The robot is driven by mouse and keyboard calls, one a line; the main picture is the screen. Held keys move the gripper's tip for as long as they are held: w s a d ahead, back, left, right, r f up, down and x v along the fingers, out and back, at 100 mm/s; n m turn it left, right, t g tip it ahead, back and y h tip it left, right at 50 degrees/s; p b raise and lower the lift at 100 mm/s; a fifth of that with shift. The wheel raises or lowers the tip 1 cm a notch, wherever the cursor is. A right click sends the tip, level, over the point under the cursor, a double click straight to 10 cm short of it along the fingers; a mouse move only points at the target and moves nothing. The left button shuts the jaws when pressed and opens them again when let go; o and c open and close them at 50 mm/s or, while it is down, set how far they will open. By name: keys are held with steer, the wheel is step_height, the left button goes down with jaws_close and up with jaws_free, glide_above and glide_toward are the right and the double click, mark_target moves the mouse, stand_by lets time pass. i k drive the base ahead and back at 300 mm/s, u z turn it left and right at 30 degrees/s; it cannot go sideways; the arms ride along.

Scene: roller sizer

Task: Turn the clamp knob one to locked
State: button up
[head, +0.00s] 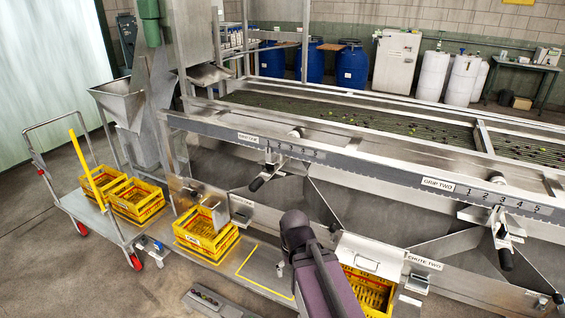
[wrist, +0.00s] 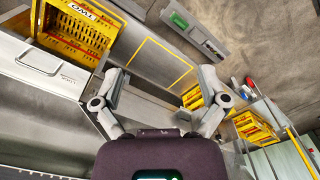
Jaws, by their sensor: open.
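In the head view, the sizer's front rail carries a label reading GRIP ONE (head: 248,138) and a numbered scale. A pale round knob (head: 297,132) sits on the rail beside it. Below hangs a metal bracket with a black-handled lever (head: 257,184). I cannot tell which of these is clamp knob one, or its lock state. My purple arm reaches up from the bottom middle, and its gripper is hidden there. In the wrist view my gripper (wrist: 162,72) is open and empty, its fingers wide apart. Neither knob nor lever shows there.
A yellow crate (head: 204,238) stands below chute one; another yellow crate (head: 369,290) is below chute two (head: 369,254). A yellow outline (head: 262,272) marks the bare plate between them. A trolley (head: 95,215) with yellow crates stands left. A grey tray (wrist: 193,32) lies on the floor.

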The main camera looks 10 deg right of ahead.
mark_target(270, 167)
steer(key=k, duration=0.65)
steer(key=u, duration=0.2)
steer(key=i, duration=1.55)
steer(key=z, duration=0.4)
